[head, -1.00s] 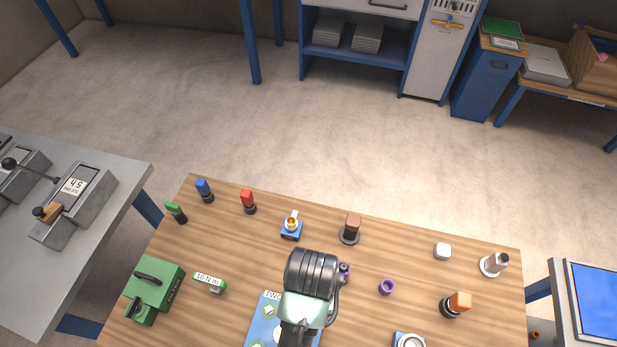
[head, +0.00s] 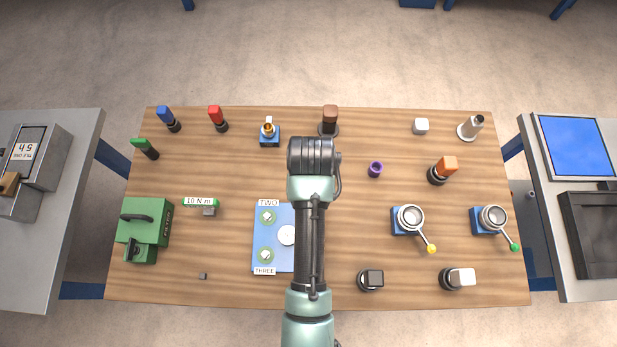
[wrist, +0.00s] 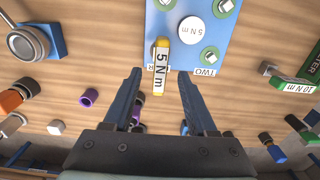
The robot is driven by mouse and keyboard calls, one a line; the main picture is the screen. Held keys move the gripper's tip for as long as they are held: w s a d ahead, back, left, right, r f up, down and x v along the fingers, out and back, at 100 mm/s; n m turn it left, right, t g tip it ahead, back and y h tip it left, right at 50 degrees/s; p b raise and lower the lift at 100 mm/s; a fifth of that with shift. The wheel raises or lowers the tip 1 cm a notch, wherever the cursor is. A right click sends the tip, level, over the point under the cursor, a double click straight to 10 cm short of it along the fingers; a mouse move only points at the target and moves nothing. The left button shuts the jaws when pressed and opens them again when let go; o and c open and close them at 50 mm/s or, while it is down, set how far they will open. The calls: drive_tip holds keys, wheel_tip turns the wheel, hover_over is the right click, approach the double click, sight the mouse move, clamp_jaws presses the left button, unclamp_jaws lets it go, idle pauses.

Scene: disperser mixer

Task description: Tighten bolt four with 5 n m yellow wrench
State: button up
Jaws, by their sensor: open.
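The yellow wrench (wrist: 161,62), labelled 5 N m, shows in the wrist view at the edge of the blue plate (head: 275,265), in the corner beside TWO. It covers most of a label ending in R, and the bolt beneath it is hidden. I cannot tell whether it sits fully on that bolt. My gripper (wrist: 160,78) is open, its fingers apart on either side of the wrench's near end, with no visible contact. Bolt two (wrist: 209,55) is right of the wrench. In the head view my arm hides the gripper, the wrench and the plate's right part.
The 10 N m green wrench (head: 200,202) stands left of the plate, beside a green box (head: 145,228). A purple ring (head: 375,169) and two blue-based devices (head: 408,219) (head: 493,218) are to the right. Coloured-handled tools line the far edge. Bare wood surrounds the plate.

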wheel_tip(320, 180, down, 7)
drive_tip(key=shift+f, duration=0.1)
drive_tip(key=shift+c, duration=0.3)
clamp_jaws()
drive_tip(key=c, duration=0.6)
unclamp_jaws()
clamp_jaws()
